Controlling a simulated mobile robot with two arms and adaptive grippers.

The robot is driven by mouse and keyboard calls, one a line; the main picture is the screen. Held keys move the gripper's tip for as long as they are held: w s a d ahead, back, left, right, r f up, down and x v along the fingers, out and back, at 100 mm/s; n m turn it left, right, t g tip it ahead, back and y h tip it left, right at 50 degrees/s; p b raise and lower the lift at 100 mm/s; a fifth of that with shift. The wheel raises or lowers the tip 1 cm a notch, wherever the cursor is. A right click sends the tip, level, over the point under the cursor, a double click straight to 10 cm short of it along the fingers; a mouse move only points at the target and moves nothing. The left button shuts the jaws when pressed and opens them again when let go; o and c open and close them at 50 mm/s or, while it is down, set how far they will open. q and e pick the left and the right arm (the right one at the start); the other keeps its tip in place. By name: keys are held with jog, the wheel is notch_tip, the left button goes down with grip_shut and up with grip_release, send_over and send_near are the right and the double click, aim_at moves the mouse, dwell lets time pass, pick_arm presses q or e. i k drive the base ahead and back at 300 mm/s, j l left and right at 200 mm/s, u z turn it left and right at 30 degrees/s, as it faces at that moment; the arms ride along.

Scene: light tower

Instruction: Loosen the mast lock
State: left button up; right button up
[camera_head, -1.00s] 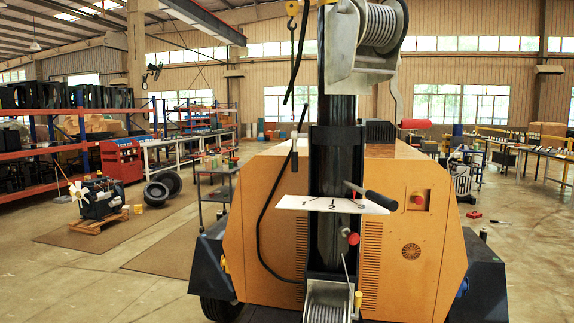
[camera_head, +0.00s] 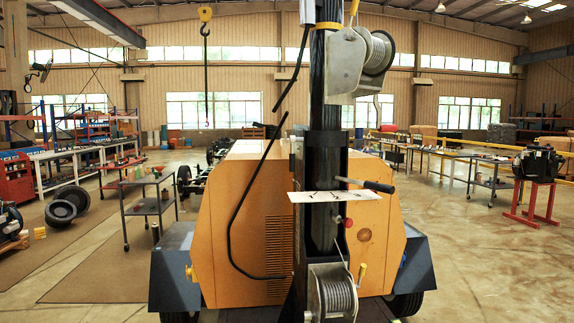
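The light tower stands in front of me with an orange housing (camera_head: 245,215) and an upright black mast (camera_head: 326,220). A white plate (camera_head: 312,197) with numbers is fixed across the mast. A lever with a black grip (camera_head: 379,187) sticks out to the right just above the plate. A small red knob (camera_head: 347,223) sits on the mast's right side below it. I cannot tell which of these is the mast lock. A winch with a yellow-gripped crank (camera_head: 361,273) is at the mast's foot. Neither gripper is in view.
A second winch (camera_head: 373,52) is high on the mast. A black cable hangs left of the mast. Dark fenders (camera_head: 176,268) flank the housing. A cart (camera_head: 148,205) and tyres (camera_head: 68,205) stand left, a red stand (camera_head: 536,200) right. The floor right of the tower is clear.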

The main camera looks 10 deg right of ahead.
aim_at(292, 139)
jog(key=i+j+z, duration=0.3)
jog(key=j, duration=0.3)
jog(key=i+j+z, duration=0.15)
jog(key=i+j, duration=0.1)
jog(key=j, duration=0.1)
